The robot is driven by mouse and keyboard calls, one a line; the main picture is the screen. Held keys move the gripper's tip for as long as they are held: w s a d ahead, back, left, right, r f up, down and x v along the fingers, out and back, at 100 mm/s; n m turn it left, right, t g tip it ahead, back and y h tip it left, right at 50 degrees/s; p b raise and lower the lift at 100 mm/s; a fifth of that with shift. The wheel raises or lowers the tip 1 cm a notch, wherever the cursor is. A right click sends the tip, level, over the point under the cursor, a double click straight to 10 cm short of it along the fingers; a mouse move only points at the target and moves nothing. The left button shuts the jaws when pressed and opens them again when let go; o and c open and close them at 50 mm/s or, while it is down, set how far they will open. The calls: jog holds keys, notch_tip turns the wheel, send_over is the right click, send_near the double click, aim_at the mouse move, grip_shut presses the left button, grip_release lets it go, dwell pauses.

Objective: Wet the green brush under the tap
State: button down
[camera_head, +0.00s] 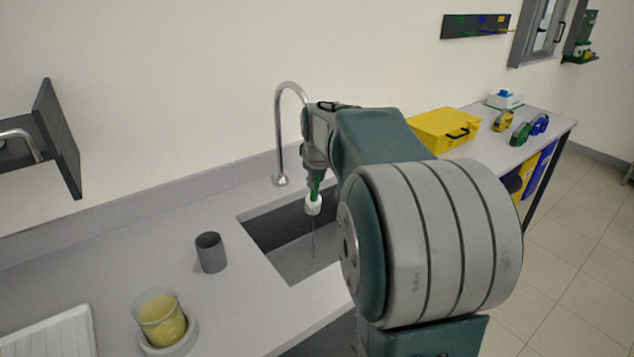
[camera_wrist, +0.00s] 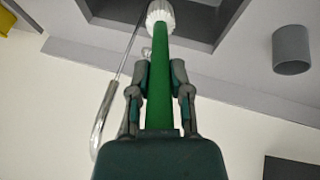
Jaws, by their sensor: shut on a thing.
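The green brush has a green handle and a white bristle head (camera_head: 313,206). My gripper (camera_head: 316,168) is shut on its handle and holds it head down over the sink (camera_head: 290,236). In the wrist view, my gripper's fingers (camera_wrist: 164,78) close on both sides of the green brush handle (camera_wrist: 160,88). The tap (camera_head: 278,135) is a tall curved chrome pipe behind the sink, and its spout end is hidden behind my gripper. A thin clear line, seemingly water, runs below the bristles into the basin. I cannot tell whether it touches them.
A grey cup (camera_head: 210,253) stands on the counter left of the sink. A beaker of yellow liquid (camera_head: 162,318) sits in a white holder at the front left. A yellow case (camera_head: 443,130) is on the bench behind my arm. A dark wall shelf (camera_head: 58,140) juts out at left.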

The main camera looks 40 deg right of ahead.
jog(key=w+d+f, duration=0.2)
jog(key=w+d, duration=0.2)
jog(key=w, duration=0.4)
jog(key=shift+w+d, duration=0.35)
jog(key=shift+w, duration=0.05)
jog(key=shift+s, duration=0.1)
dwell(0.5)
jog(key=shift+s+a, duration=0.65)
jog(key=shift+s, duration=0.5)
jog(key=shift+s+a, duration=0.6)
jog(key=shift+s, duration=0.55)
jog(key=shift+s+a, duration=0.65)
jog(key=shift+s, duration=0.5)
jog(key=s+a+r, duration=0.2)
jog(key=s+r, duration=0.2)
jog(key=shift+s+a, duration=0.15)
jog(key=shift+s, duration=0.1)
